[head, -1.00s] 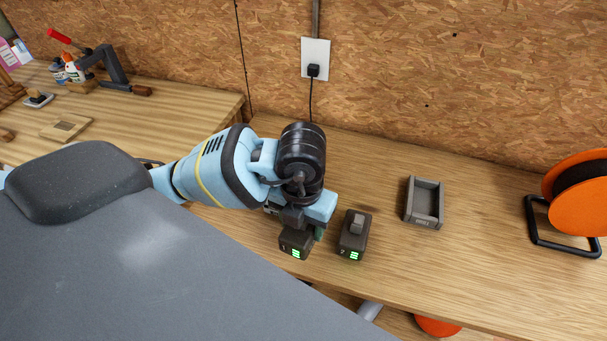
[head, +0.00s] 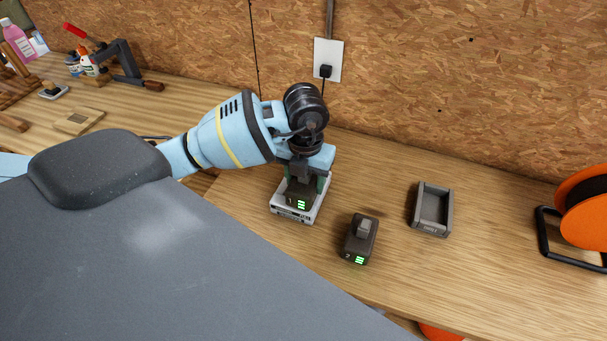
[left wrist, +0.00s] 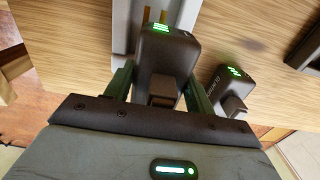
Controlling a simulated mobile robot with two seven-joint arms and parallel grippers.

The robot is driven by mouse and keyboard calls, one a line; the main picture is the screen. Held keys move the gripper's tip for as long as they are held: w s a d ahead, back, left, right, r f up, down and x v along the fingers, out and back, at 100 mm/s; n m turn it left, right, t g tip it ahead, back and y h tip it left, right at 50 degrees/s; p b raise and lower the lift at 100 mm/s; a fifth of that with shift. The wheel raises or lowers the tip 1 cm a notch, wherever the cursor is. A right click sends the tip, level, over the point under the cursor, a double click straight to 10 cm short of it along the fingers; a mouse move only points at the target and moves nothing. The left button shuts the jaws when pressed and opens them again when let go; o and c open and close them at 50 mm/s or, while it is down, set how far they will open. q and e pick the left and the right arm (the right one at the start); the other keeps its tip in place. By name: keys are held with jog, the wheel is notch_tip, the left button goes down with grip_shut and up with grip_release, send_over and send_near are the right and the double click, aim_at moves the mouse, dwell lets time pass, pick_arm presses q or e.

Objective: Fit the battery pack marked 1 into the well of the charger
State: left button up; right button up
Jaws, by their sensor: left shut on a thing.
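My left gripper (head: 305,181) is shut on a dark battery pack (head: 300,200) with green lit bars, the pack carried from the left in the earlier view. The pack is over the light grey charger (head: 291,216), covering most of its well; I cannot tell whether it touches. In the left wrist view the pack (left wrist: 168,50) sits between the green fingers (left wrist: 158,90), with the charger (left wrist: 122,42) behind it and two brass contacts showing past its far end. A second dark pack (head: 360,240), marked 2, stands to the right. My right gripper is not in view.
An empty grey tray (head: 432,211) stands further right, and an orange cable reel (head: 583,220) beyond it. A wall outlet (head: 327,60) with a plug is behind. The bench between the charger and the tray is clear except for the second pack.

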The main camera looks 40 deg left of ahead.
pick_arm(q)
jog(key=shift+w+a+f, duration=0.1)
jog(key=shift+w+a, duration=0.5)
jog(key=shift+w, duration=0.15)
jog(key=shift+w+a, duration=0.55)
jog(key=shift+w, duration=0.2)
jog(key=shift+a, duration=0.1)
jog(key=shift+w+a, duration=0.2)
jog(key=shift+w, duration=0.05)
notch_tip(320, 180, down, 4)
jog(key=shift+r, duration=0.2)
